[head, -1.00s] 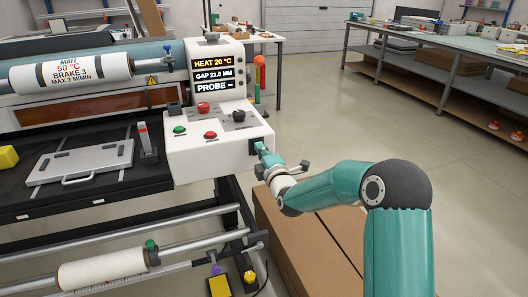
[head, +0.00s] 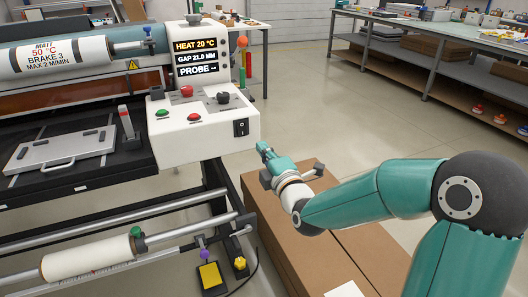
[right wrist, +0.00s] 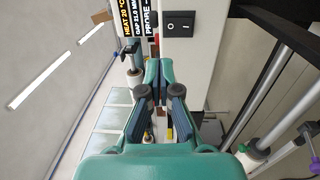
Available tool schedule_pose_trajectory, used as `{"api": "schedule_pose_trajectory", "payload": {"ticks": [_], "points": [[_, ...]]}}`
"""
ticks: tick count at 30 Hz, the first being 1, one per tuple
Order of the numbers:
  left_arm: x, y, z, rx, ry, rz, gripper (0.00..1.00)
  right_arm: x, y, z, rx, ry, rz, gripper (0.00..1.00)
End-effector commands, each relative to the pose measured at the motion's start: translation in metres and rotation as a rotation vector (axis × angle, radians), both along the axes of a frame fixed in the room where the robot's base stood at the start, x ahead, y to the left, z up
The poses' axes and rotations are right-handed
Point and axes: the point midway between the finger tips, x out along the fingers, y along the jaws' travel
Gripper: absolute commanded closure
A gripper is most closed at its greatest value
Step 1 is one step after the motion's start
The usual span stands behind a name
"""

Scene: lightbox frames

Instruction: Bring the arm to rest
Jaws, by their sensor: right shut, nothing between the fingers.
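My right arm (head: 380,195) comes in from the right, bent at its dark elbow. Its gripper (head: 262,147) is shut and empty, just below and to the right of the white control box (head: 185,140). In the head view a gap shows between the fingertips and the box's black rocker switch (head: 241,128). In the right wrist view the gripper (right wrist: 158,68) has its fingertips together, and the switch (right wrist: 180,23) shows beyond them. My left gripper is not in view.
The laminator's display (head: 196,56) reads HEAT 20 °C, GAP 21.0 MM, PROBE. Brown cartons (head: 270,225) lie below my right forearm. A lower roller (head: 90,257) and a yellow pedal (head: 210,275) are at the lower left. Open floor lies toward the back workbench (head: 430,45).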

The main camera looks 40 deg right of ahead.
Motion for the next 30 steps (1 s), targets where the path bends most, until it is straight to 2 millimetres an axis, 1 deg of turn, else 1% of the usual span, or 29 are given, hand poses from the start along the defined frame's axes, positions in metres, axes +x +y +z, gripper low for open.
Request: {"api": "schedule_pose_trajectory", "payload": {"ticks": [16,18,20,23,26,27,29,30], "points": [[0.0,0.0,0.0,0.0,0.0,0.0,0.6,-0.001,0.001,0.0,0.0,-0.001,0.002,1.0],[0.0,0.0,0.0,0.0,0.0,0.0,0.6,0.002,0.005,-0.004,0.004,0.008,0.011,1.0],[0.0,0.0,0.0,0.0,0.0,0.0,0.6,0.006,0.011,-0.015,0.012,0.028,0.025,1.0],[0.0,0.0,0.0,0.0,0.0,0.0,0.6,0.016,0.029,-0.049,0.033,0.089,0.063,1.0],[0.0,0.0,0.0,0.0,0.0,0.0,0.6,0.024,0.056,-0.102,0.068,0.189,0.117,1.0],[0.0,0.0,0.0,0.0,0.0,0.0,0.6,0.025,0.069,-0.127,0.086,0.242,0.142,1.0],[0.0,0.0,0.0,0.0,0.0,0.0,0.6,0.022,0.09,-0.167,0.138,0.327,0.178,1.0],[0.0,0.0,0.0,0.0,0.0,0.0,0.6,0.017,0.105,-0.194,0.19,0.388,0.199,1.0]]}}
